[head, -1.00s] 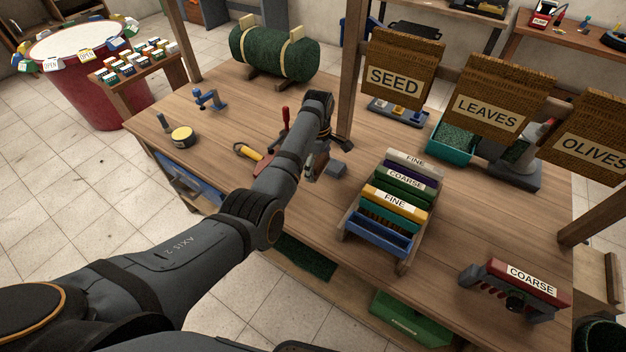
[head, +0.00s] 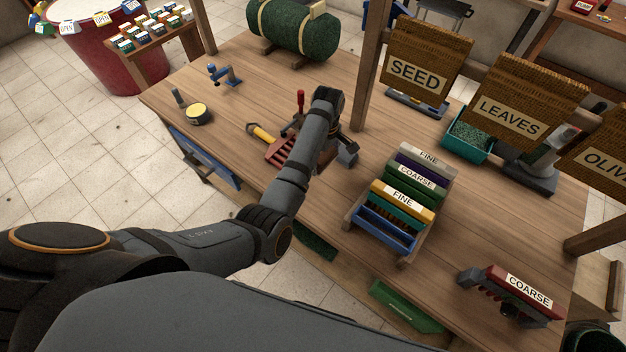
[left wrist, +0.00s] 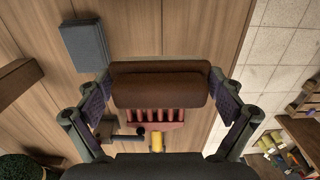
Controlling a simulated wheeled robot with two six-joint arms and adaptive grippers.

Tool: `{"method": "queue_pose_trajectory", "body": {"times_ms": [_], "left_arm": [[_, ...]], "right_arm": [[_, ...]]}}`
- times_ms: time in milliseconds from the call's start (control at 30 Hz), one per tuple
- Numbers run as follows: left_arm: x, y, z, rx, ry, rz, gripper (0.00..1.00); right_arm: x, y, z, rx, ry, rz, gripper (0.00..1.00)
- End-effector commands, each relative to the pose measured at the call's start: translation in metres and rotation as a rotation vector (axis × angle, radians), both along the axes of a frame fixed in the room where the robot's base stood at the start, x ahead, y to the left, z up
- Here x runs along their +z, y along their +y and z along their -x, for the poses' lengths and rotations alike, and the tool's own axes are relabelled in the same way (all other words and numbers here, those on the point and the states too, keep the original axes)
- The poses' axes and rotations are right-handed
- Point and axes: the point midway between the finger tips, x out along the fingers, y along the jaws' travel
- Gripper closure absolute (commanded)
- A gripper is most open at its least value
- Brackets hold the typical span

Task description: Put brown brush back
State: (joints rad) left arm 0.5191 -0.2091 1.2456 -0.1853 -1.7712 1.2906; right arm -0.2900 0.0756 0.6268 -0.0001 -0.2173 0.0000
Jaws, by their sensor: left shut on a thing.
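In the left wrist view, a brown brush (left wrist: 160,88) with a dark brown back lies crosswise between the fingers of my left gripper (left wrist: 160,95), which is shut on it. In the head view my left gripper (head: 330,160) is over the table, mostly hidden behind its own arm, and I cannot make out the brush there. A wooden rack (head: 348,222) to its right holds several labelled brushes: a purple one, a green one (head: 413,190) and a yellow one (head: 402,200), with a blue piece (head: 385,238) at the front.
A reddish comb with a yellow handle (head: 280,150) and a grey block (left wrist: 85,45) lie near the gripper. A red brush marked COARSE (head: 515,290) stands at the right front. A wooden post (head: 365,80) and hanging signs (head: 425,65) rise behind.

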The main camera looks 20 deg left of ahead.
Motion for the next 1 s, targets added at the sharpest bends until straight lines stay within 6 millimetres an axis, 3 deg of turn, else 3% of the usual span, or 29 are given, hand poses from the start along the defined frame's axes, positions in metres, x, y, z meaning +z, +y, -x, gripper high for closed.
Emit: {"method": "queue_pose_trajectory", "body": {"times_ms": [33, 233, 500, 733, 1000], "left_arm": [[-0.004, 0.005, 0.013, 0.0, 0.006, -0.001, 0.41], [-0.042, 0.014, 0.038, 0.0, 0.002, 0.0, 0.41], [-0.056, 0.018, 0.047, 0.0, 0.001, 0.0, 0.41], [-0.083, 0.02, 0.051, -0.001, 0.001, 0.0, 0.41], [-0.088, 0.019, 0.051, 0.0, -0.001, 0.0, 0.41]], "right_arm": [[0.013, 0.0, 0.001, 0.0, 0.001, 0.0, 0.53], [0.022, -0.001, 0.012, 0.0, 0.019, 0.001, 0.53], [0.025, -0.003, 0.015, 0.0, 0.024, 0.004, 0.53], [0.037, -0.005, 0.014, 0.001, 0.022, 0.007, 0.53], [0.035, -0.005, 0.012, 0.001, 0.019, 0.007, 0.53]]}}
